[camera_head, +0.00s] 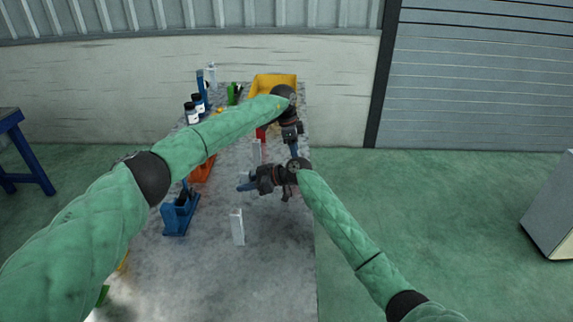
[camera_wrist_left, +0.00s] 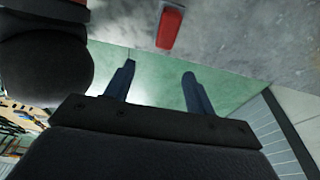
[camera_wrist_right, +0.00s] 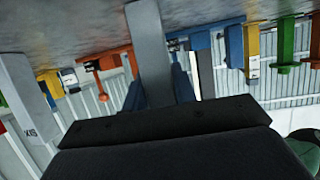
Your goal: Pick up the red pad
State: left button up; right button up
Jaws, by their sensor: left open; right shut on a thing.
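The red pad (camera_head: 261,133) stands on the grey table, partly hidden behind my left forearm in the head view. In the left wrist view the red pad (camera_wrist_left: 170,27) is beyond my left fingertips, apart from them. My left gripper (camera_head: 294,151) is open and empty at the table's right edge, to the right of the red pad; its fingers (camera_wrist_left: 157,84) show green floor between them. My right gripper (camera_head: 243,183) points left over the table. In the right wrist view it is shut on a grey pad (camera_wrist_right: 148,45), which stands between its fingers.
One white pad (camera_head: 256,150) stands between the red pad and my right gripper; another (camera_head: 237,227) stands nearer. Blue (camera_head: 181,212) and orange (camera_head: 203,170) holders line the left side. A yellow bin (camera_head: 274,85) and bottles (camera_head: 191,113) are at the back. The near tabletop is clear.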

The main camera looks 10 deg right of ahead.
pick_arm(q)
jog(key=shift+y, duration=0.5)
jog(key=f, duration=0.1)
jog(key=w+a+f, duration=0.1)
jog(key=f, duration=0.3)
jog(key=shift+w+a+f, duration=0.15)
jog(key=shift+a+f, duration=0.05)
jog(key=f, duration=0.4)
jog(key=shift+s+d+f, duration=0.1)
jog(key=shift+s+d, duration=0.25)
jog(key=shift+s, duration=0.05)
jog(key=shift+f, duration=0.5)
grip_shut()
notch_tip(320, 180, up, 10)
jog(key=shift+r, duration=0.1)
